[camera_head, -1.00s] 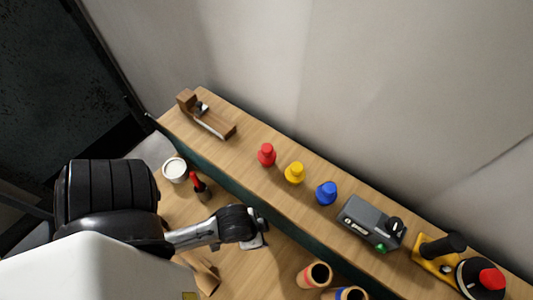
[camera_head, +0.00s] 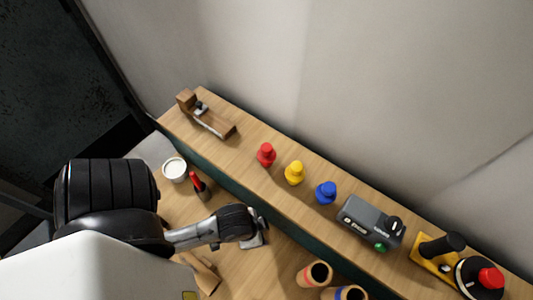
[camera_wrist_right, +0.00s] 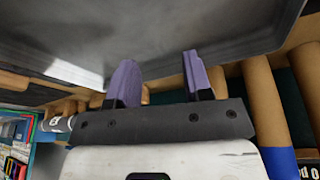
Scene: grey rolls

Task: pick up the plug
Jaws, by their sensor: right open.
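Three plug-like pegs stand upright in a row on the wooden shelf (camera_head: 235,156): a red one (camera_head: 266,155), a yellow one (camera_head: 294,173) and a blue one (camera_head: 326,193). I cannot tell which is the plug. My left gripper (camera_head: 258,235) is in front of the shelf, below and left of the blue peg and apart from the pegs; its fingers are too small to read. In the right wrist view my right gripper (camera_wrist_right: 158,80) is open, with two purple fingers apart and nothing visible between them. It is not made out in the head view.
Below are a white cup (camera_head: 174,169), a red-handled item (camera_head: 198,184) and cardboard tubes (camera_head: 313,275). A large grey surface (camera_wrist_right: 150,35) lies beyond the right fingers.

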